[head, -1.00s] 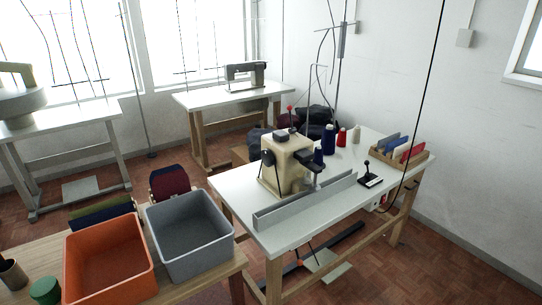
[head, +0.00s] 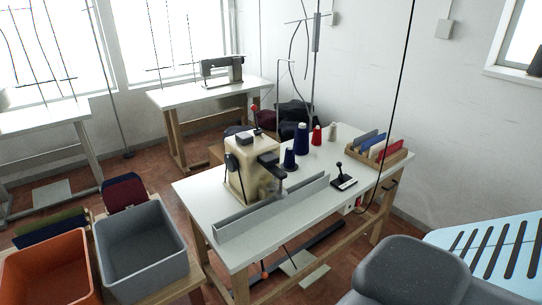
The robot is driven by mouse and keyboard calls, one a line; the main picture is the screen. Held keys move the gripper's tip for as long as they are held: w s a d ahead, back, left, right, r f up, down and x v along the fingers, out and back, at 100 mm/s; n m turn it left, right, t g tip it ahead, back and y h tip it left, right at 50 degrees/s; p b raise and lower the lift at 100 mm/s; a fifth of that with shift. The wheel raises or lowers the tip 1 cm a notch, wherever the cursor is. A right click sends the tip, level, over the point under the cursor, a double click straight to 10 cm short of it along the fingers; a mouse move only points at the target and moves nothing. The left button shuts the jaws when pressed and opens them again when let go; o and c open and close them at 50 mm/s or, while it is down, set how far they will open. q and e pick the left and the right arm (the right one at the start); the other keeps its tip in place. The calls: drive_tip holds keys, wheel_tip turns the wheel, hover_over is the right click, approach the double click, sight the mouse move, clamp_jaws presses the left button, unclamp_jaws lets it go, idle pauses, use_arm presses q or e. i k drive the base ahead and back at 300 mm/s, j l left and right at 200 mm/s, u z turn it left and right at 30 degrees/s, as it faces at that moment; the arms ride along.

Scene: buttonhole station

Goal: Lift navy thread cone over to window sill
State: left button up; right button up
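Two navy thread cones stand upright on the white machine table (head: 205,195), behind the buttonhole machine. The taller navy cone (head: 302,138) is at the back, and a shorter navy cone (head: 290,160) stands in front of it, close to the machine head. The window sill (head: 512,73) is at the upper right, below a window in the right wall. A dark cone-shaped thing (head: 536,62) stands on it, cut by the picture edge. Neither of my grippers is in view.
A red cone (head: 316,136) and a cream cone (head: 332,132) stand beside the navy ones. A wooden rack with coloured folders (head: 384,152) and a black lever (head: 341,180) are to the right. A dark grey rounded shape (head: 405,270) and a light-blue slotted board (head: 495,245) fill the lower right.

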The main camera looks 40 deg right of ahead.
sight(290, 156)
drive_tip(key=l+u, duration=0.25)
drive_tip(key=l, duration=0.2)
drive_tip(key=k+l+u, duration=0.2)
drive_tip(key=l, duration=0.25)
drive_tip(key=l+u, duration=0.1)
drive_tip(key=l, duration=0.35)
drive_tip(key=k+l+u, duration=0.15)
drive_tip(key=l, duration=0.3)
drive_tip(key=k+l, duration=0.1)
drive_tip(key=l, duration=0.35)
drive_tip(key=k+l, duration=0.1)
drive_tip(key=l, duration=0.35)
drive_tip(key=k+l, duration=0.1)
drive_tip(key=l, duration=0.35)
drive_tip(key=k+l, duration=0.1)
drive_tip(key=l, duration=0.35)
